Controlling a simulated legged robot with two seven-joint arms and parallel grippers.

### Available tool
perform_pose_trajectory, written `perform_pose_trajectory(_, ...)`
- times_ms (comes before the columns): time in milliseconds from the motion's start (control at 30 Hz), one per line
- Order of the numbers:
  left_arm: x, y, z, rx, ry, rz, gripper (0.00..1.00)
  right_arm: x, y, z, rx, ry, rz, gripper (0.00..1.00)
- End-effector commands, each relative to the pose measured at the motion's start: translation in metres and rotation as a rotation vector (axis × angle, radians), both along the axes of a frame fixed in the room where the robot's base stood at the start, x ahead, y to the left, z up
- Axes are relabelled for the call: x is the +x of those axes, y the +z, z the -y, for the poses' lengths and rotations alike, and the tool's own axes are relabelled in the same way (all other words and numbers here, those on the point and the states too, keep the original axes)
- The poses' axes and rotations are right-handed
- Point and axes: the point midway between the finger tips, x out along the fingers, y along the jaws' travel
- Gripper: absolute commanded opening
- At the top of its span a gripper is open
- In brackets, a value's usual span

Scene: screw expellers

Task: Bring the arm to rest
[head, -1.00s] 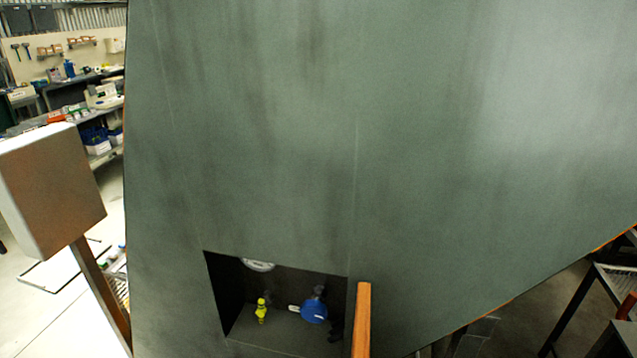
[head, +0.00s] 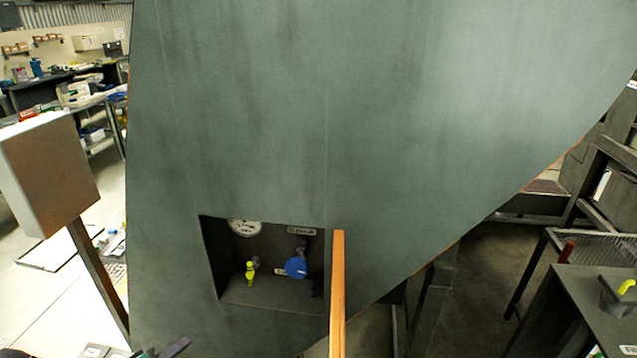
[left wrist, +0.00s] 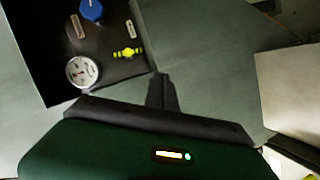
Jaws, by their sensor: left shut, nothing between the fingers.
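My left gripper (left wrist: 160,80) shows in the left wrist view with its dark fingers shut together and nothing between them. A dark fingertip of it (head: 177,346) shows at the bottom left of the head view, below and left of the recess, clear of it. The rest of the left arm is mostly out of frame. My right gripper is not in view.
A large green-grey machine panel (head: 260,120) fills the middle. Its recess holds a white gauge (head: 244,227), a yellow valve (head: 250,272) and a blue knob (head: 297,267). An orange-edged plate (head: 338,295) stands beside it. A grey box on a post (head: 48,175) is at left.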

Motion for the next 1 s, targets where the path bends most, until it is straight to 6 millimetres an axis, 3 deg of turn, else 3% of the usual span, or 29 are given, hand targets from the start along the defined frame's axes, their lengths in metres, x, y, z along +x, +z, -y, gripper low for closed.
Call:
perform_pose_trajectory(167,0.019,0.017,0.009,0.31,0.058,-0.058,0.0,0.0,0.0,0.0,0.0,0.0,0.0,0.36)
perform_pose_trajectory(300,0.009,0.031,0.026,0.587,0.072,-0.176,0.0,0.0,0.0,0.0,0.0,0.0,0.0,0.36)
perform_pose_trajectory(367,-0.009,0.037,0.041,0.712,0.048,-0.261,0.0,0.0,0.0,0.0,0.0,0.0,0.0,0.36)
perform_pose_trajectory(500,-0.104,0.045,0.098,0.922,-0.147,-0.522,0.0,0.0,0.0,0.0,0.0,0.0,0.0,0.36)
perform_pose_trajectory(600,-0.163,0.044,0.133,0.951,-0.306,-0.636,0.0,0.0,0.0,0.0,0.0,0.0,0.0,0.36)
perform_pose_trajectory(700,-0.199,0.044,0.153,0.948,-0.416,-0.69,0.0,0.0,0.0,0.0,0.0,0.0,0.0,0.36)
perform_pose_trajectory(800,-0.212,0.044,0.161,0.944,-0.46,-0.709,0.0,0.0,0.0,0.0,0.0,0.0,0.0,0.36)
perform_pose_trajectory(1000,-0.213,0.043,0.161,0.943,-0.461,-0.712,0.0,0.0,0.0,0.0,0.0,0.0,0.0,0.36)
